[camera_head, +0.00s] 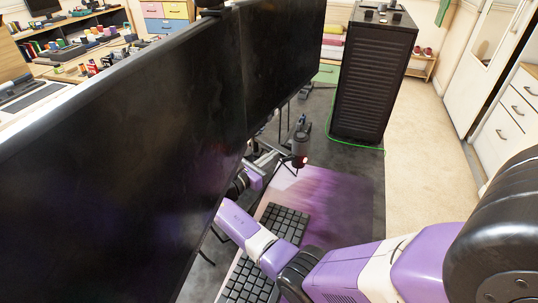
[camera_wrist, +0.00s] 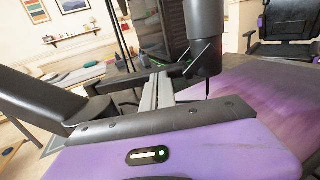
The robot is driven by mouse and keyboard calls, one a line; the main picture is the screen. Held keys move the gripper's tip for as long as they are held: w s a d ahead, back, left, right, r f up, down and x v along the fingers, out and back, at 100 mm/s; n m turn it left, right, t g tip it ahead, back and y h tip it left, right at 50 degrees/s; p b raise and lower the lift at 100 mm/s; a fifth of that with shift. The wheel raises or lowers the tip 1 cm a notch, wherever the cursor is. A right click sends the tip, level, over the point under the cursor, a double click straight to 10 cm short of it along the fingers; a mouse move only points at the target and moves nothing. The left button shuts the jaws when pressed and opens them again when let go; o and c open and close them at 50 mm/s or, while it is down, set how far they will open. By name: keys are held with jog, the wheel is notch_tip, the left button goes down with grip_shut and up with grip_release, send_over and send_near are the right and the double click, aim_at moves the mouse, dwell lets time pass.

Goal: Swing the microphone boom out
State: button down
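The microphone (camera_head: 301,146) is a dark cylinder with a small red light. It hangs past the monitor's lower right edge, over the purple desk mat. In the wrist view the microphone (camera_wrist: 205,32) stands large and close, just beyond my gripper. A thin dark bar, seemingly the boom (camera_wrist: 130,80), runs left from it. The rest of the boom is hidden. My gripper (camera_head: 264,158) is beside the microphone, partly hidden by the monitor. In the wrist view, a pale metal bar (camera_wrist: 158,92) reaches from the purple housing towards the boom. Contact and finger opening are unclear.
Two large black monitors (camera_head: 125,135) fill the left and centre, close to my arm. A dark keyboard (camera_head: 285,222) lies below my forearm on the purple mat (camera_head: 345,205). A black tower cabinet (camera_head: 374,75) stands behind. Floor to its right is open.

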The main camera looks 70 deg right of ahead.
aim_at(283, 150)
jog(key=shift+s+d+r+n+t+p, duration=0.4)
jog(key=shift+s+d+t+p, duration=0.15)
jog(key=shift+p, duration=0.4)
jog(key=x, duration=0.3)
jog(key=shift+s+f+p, duration=0.25)
jog(key=shift+p, duration=0.1)
jog(key=shift+s, duration=0.15)
